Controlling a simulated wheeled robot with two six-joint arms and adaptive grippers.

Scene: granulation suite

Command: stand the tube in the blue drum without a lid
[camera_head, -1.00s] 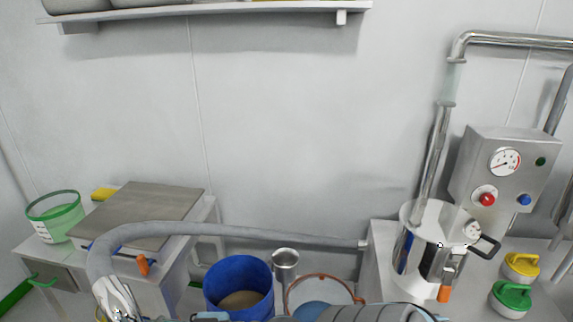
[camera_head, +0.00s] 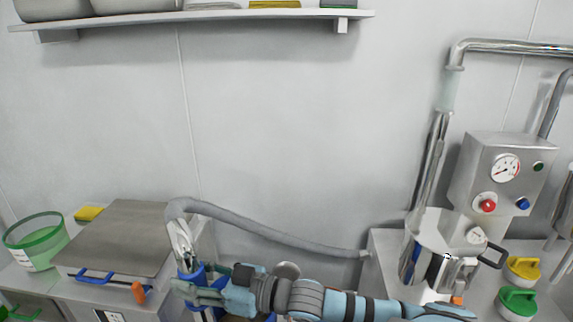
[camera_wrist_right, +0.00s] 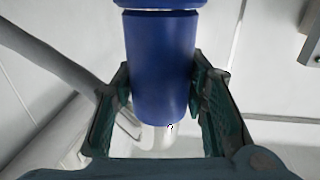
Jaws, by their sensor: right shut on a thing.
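The tube is a pale metal pipe (camera_head: 183,243) with a blue sleeve (camera_wrist_right: 160,70), joined at its top to a grey hose. My right gripper (camera_head: 188,288) is shut on the blue sleeve, which stands between its two fingers in the right wrist view. The tube looks roughly upright, and its lower end is hidden. The blue drum (camera_head: 223,270) is mostly hidden behind my right gripper and arm, with only bits of blue showing. I cannot tell whether the tube is beside or over the drum. My left gripper is not in view.
The grey hose (camera_head: 280,238) runs right along the wall to a metal machine (camera_head: 430,245). A bench with a grey plate (camera_head: 125,235) and a green-banded tub (camera_head: 37,243) is at left. A metal cylinder top (camera_head: 288,269) shows behind my arm.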

